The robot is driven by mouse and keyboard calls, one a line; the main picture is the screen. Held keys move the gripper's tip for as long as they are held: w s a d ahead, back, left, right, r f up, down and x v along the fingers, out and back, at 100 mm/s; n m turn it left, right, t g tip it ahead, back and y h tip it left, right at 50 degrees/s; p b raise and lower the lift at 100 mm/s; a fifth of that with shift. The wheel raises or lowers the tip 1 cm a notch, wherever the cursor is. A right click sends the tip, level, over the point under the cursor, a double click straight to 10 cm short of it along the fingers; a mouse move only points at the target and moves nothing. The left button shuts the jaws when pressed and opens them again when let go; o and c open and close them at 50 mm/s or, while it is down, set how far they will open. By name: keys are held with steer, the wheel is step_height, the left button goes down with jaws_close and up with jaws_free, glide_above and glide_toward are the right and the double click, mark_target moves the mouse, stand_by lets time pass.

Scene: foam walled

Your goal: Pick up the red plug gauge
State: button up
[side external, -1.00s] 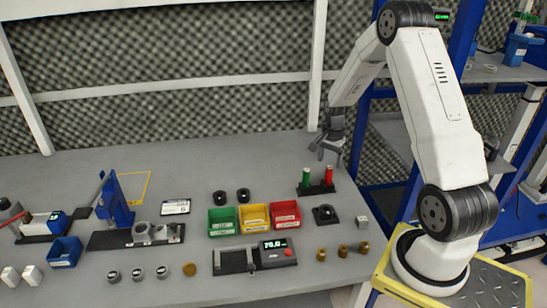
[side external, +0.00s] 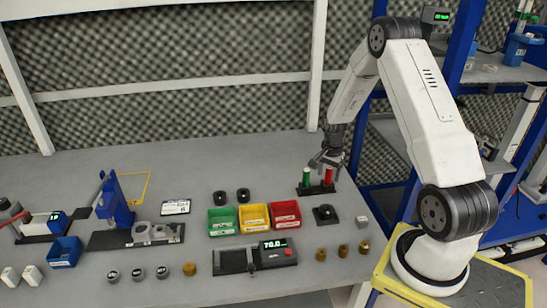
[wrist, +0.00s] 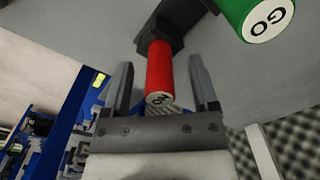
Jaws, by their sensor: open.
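The red plug gauge (side external: 329,175) stands upright in a black holder (side external: 316,190) toward the back right of the bench. The green plug gauge (side external: 307,175) stands beside it on the left. In the wrist view the red gauge (wrist: 160,72) lies between the two open fingers of my gripper (wrist: 163,88), with a gap on each side. The green gauge (wrist: 266,14), marked "GO", is at the upper right, outside the fingers. In the side view my gripper (side external: 327,162) is at the top of the red gauge and partly hides it.
Green (side external: 222,220), yellow (side external: 255,216) and red (side external: 286,213) bins stand in front of the holder. A black fixture (side external: 325,214) sits close in front, with brass pieces (side external: 343,251) nearer the bench edge. Bare bench lies behind and left of the holder.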

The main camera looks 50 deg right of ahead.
stand_by(0.3)
jaws_close()
steer(key=shift+r, duration=0.15)
steer(key=shift+r, duration=0.85)
steer(key=s+a+r, duration=0.7)
steer(key=s+r, duration=0.4)
steer(key=shift+s+a, duration=0.35)
steer(key=shift+a, duration=0.05)
